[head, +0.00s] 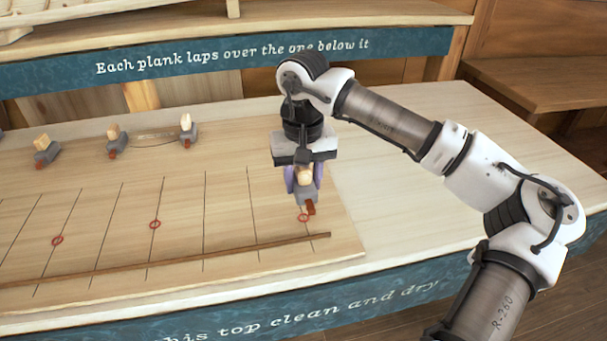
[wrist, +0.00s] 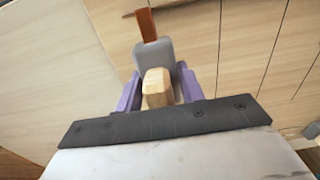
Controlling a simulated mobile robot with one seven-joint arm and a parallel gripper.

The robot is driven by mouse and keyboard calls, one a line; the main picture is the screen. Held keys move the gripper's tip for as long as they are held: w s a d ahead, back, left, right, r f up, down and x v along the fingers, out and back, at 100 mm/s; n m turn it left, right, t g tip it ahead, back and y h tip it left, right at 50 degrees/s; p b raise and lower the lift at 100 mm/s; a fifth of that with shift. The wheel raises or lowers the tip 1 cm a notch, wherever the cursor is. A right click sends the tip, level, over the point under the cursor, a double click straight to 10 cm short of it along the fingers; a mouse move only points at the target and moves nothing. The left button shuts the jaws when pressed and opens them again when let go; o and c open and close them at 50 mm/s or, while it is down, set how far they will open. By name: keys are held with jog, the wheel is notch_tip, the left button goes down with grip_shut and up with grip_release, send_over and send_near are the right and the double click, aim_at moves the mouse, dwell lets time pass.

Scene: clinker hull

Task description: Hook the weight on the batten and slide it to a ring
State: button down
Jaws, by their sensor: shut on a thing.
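My gripper (head: 304,180) has purple fingers and is shut on a grey weight (head: 306,196) with a pale wooden knob and a red-brown hook. In the wrist view the weight (wrist: 154,58) sits between the fingers, its hook pointing away from my gripper. The weight is over the right part of the board, close to the rightmost red ring (head: 304,218). I cannot tell whether it touches the board. The brown batten (head: 200,260) runs along the board's front, nearer the viewer than the weight. Two more red rings (head: 155,224) (head: 57,240) lie to the left.
Three similar weights (head: 47,150) (head: 115,143) (head: 188,133) stand at the back left of the board, with part of another at the left edge. Dark lines cross the board. The pale tabletop (head: 420,200) right of the board is clear.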

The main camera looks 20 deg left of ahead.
aim_at(303, 216)
jog(key=shift+f+b, duration=1.45)
jog(key=shift+f, duration=1.55)
jog(key=shift+f+b, duration=0.5)
jog(key=shift+b, duration=0.35)
jog(key=shift+w+a+p, duration=0.1)
jog(key=shift+w+a, duration=0.45)
jog(key=shift+w, duration=0.25)
jog(key=shift+w+a+p, duration=0.1)
jog(key=shift+w+a, duration=0.4)
jog(key=shift+w, duration=0.3)
jog(key=shift+w+a+p, duration=0.1)
jog(key=shift+w+a, duration=0.45)
jog(key=shift+w, duration=0.25)
jog(key=shift+f, duration=0.1)
jog(key=c, duration=0.8)
grip_release()
jog(key=shift+f, duration=0.1)
